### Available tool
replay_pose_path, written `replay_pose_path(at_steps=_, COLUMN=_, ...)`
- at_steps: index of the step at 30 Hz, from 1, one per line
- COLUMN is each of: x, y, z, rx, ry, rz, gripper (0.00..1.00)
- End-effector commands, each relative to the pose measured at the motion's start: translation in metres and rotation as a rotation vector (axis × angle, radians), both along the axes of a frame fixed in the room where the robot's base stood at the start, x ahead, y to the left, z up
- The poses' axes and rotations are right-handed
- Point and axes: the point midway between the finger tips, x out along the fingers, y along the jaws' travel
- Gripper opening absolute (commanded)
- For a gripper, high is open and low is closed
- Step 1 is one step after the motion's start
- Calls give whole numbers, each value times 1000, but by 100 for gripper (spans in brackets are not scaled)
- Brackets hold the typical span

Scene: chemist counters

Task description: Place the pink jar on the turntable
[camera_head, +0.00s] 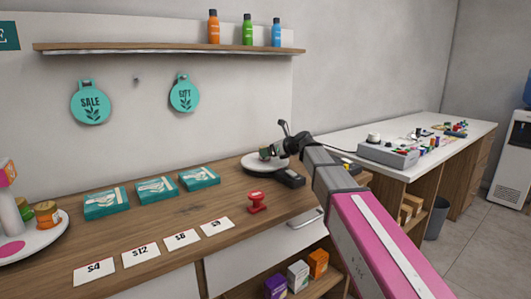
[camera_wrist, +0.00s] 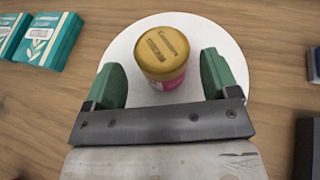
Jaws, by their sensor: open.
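The pink jar (camera_wrist: 164,52) has a gold lid and a pink label. In the wrist view it stands upright on a white round plate (camera_wrist: 122,45). My gripper (camera_wrist: 163,75) is open, with one green finger on each side of the jar and gaps showing. In the head view my gripper (camera_head: 272,153) is low over the white plate (camera_head: 252,166) of a dark device; the jar is mostly hidden there. The turntable (camera_head: 48,238), a white disc with a post and a pink spot, is at the left edge, partly cut off. It carries orange- and green-labelled jars (camera_head: 46,212).
Teal boxes (camera_head: 157,190) stand along the back of the wooden counter. Price cards (camera_head: 141,254) lie along the front, with a red stamp (camera_head: 257,202) at their right. A shelf (camera_head: 170,48) with bottles hangs above. Counter between turntable and cards is clear.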

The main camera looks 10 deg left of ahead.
Motion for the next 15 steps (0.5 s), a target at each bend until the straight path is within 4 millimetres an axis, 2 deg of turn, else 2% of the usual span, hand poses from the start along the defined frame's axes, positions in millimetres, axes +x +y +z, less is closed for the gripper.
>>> replay_pose_path(at_steps=3, x=-12, y=-24, z=9, rx=0, ry=0, rz=-1, gripper=81)
replay_pose_path(at_steps=9, x=-25, y=-56, z=23, rx=0, ry=-1, rz=-2, gripper=81)
replay_pose_path(at_steps=15, x=-32, y=-73, z=30, rx=0, ry=0, rz=0, gripper=81)
